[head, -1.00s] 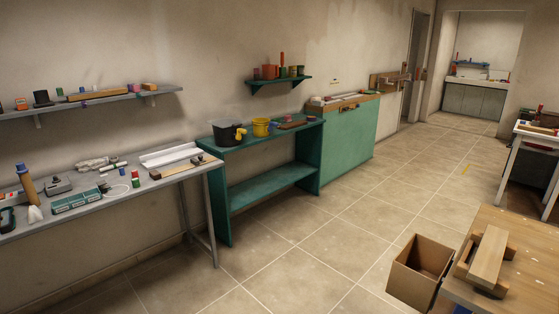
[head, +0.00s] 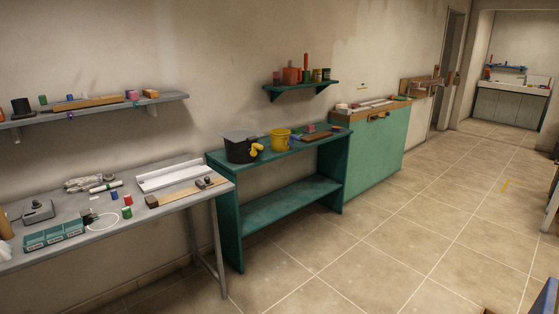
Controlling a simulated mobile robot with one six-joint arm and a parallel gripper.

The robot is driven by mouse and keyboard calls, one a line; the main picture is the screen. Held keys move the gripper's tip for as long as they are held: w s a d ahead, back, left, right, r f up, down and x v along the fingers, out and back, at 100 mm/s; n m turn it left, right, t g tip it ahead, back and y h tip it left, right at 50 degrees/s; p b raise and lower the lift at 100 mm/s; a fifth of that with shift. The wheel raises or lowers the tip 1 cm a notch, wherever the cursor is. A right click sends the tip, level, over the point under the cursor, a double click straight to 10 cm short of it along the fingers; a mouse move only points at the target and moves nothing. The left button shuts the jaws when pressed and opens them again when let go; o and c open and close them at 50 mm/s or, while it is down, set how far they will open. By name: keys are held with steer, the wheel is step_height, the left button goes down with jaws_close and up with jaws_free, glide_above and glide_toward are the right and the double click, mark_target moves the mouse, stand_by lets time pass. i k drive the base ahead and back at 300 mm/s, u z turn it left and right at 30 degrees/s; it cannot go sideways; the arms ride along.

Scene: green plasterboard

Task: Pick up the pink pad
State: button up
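A small pink block-like thing (head: 311,128) lies on top of the green bench (head: 290,207), behind a brown board. It may be the pink pad, but it is too small to be sure. Another small pinkish-purple thing (head: 132,95) sits on the wall shelf at the left, and its kind is unclear. My gripper is not in view.
A black bucket (head: 238,148) and a yellow bucket (head: 280,141) stand on the green bench, left of the pink block. A grey table (head: 120,235) with tools stands at the left. A green cabinet (head: 376,150) is beyond the bench. The tiled floor (head: 400,245) is open at centre right.

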mark_target(310, 128)
steer(key=z, duration=0.05)
steer(key=i, duration=2.8)
steer(key=z, duration=0.15)
